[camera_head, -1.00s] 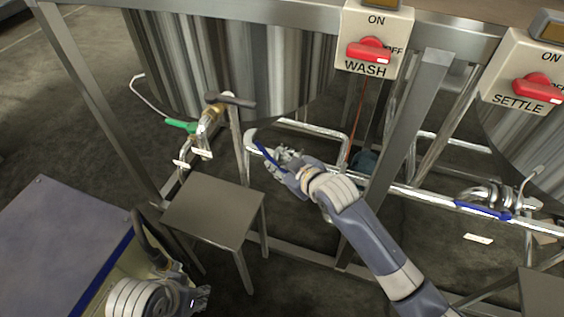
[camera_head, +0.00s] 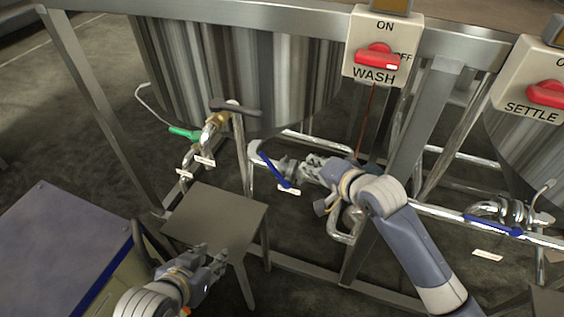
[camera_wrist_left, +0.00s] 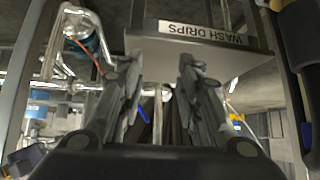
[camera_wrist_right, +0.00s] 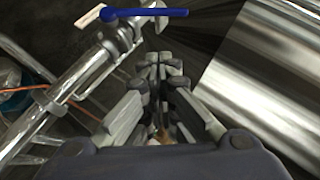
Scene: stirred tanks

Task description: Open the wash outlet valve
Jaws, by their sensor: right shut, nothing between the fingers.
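A valve with a blue lever (camera_head: 275,170) sits on the metal pipe below the wash tank; a white tag beside it is too small to read. The lever runs diagonally, down to the right. My right gripper (camera_head: 308,164) is shut and empty, just right of the lever and apart from it. In the right wrist view the blue lever (camera_wrist_right: 145,13) lies beyond the closed fingertips (camera_wrist_right: 164,62). My left gripper (camera_head: 216,258) is open and empty over the front of the small metal stand; its spread fingers show in the left wrist view (camera_wrist_left: 158,72).
The stand (camera_head: 215,215) is labelled WASH DRIPS in the left wrist view. A green-handled valve (camera_head: 185,133) is above it. The WASH switch box (camera_head: 382,50) hangs on the frame. A frame leg (camera_head: 400,150) stands behind my right arm. Another blue-handled valve (camera_head: 493,224) is at right.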

